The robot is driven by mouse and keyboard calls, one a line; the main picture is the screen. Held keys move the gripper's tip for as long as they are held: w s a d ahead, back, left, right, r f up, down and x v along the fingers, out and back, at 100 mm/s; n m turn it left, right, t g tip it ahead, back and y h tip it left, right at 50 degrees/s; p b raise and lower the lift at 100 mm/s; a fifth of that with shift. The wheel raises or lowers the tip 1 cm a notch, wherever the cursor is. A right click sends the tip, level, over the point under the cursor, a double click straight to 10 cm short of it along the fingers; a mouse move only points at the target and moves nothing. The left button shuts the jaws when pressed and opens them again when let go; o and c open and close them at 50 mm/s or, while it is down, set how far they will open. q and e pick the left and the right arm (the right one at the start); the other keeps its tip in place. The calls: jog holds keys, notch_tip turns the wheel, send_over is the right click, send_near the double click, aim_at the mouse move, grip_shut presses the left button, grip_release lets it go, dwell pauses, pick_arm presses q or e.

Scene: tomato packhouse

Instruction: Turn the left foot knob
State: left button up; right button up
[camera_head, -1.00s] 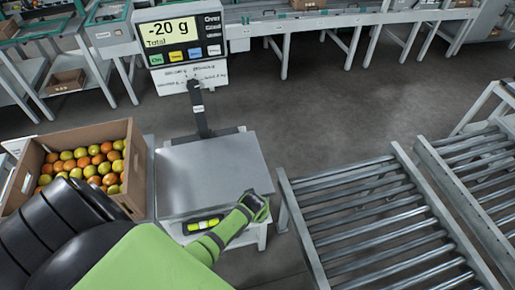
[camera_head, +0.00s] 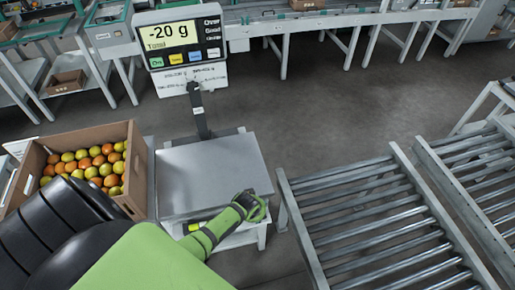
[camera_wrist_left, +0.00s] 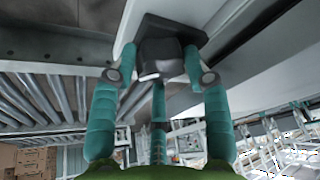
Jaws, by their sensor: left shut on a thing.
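The scale has a bare metal platform (camera_head: 210,172) and a display (camera_head: 180,36) that reads -20 g. My left gripper (camera_head: 256,207) is at the platform's near right corner in the head view. In the left wrist view my left gripper (camera_wrist_left: 161,74) has a finger on each side of a dark foot knob (camera_wrist_left: 160,56) under the scale's corner, and is shut on it. The knob itself is hidden behind the gripper in the head view. My right gripper is in neither view.
A cardboard box (camera_head: 143,165) of orange and yellow-green tomatoes stands left of the scale. A roller conveyor (camera_head: 375,215) lies close on the right. Grey floor is clear behind.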

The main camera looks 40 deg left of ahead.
pick_arm(q)
jog(key=shift+s+a+f+m+h, duration=0.15)
jog(key=shift+s+f+m+h, duration=0.1)
jog(key=shift+m, duration=0.35)
jog(key=shift+s+a+f+m+h, duration=0.1)
jog(key=shift+s+m+h, duration=0.15)
jog(key=shift+m, duration=0.35)
jog(key=shift+a+m+h, duration=0.1)
jog(key=shift+m+h, duration=0.4)
jog(key=shift+m, duration=1.1)
jog(key=o, duration=1.1)
jog(key=shift+w+r, duration=0.1)
jog(key=shift+w, duration=0.1)
jog(key=shift+w+r, duration=0.2)
jog(key=shift+a+r, duration=0.1)
jog(key=shift+r, duration=0.3)
jog(key=shift+s+f+v, duration=0.1)
jog(key=shift+s+v, duration=0.05)
jog(key=shift+v, duration=1)
jog(key=shift+s+f+v, duration=0.1)
jog(key=shift+s+v, duration=0.05)
jog(key=shift+v, duration=1.05)
jog(key=shift+s+v, duration=0.2)
jog(key=shift+v, duration=0.95)
